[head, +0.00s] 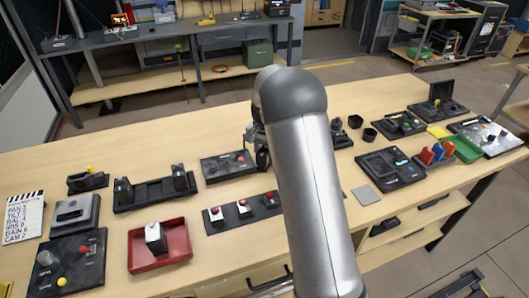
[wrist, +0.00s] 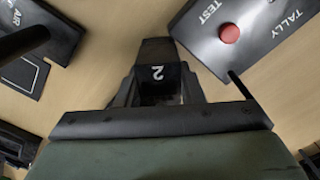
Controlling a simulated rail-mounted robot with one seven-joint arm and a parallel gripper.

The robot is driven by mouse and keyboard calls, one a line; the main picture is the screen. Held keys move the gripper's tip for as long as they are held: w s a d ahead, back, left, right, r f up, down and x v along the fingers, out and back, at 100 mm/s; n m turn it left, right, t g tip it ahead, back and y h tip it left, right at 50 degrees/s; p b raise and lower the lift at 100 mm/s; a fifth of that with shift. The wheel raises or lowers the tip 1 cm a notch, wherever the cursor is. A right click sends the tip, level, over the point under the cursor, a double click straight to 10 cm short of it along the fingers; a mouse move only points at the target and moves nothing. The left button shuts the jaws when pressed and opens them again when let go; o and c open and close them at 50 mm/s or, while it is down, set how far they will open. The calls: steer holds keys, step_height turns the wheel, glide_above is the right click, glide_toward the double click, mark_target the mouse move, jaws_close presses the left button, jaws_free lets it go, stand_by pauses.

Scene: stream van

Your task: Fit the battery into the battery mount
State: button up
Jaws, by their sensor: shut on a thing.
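My gripper (head: 259,157) hangs above the table near the middle, partly hidden behind my arm in the head view. In the wrist view its dark fingers (wrist: 158,92) are shut on a black block marked with a white "2" (wrist: 157,72), which I take to be the battery. The block is apart from the panel beside it, with bare wood around its far end. In the head view the block is mostly hidden. I cannot tell for sure which fixture is the battery mount; a long black base (head: 151,197) with two upright dark blocks stands at left.
A panel reading TEST and TALLY with a red button (wrist: 228,33) lies close to the held block. A red tray (head: 174,256) holds a dark, white-topped block. A strip with several red-topped switches (head: 241,217) lies in front. Bare wood is free between fixtures.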

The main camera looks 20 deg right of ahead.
steer(key=shift+f, duration=0.2)
steer(key=o, duration=0.9)
steer(key=shift+r, duration=0.1)
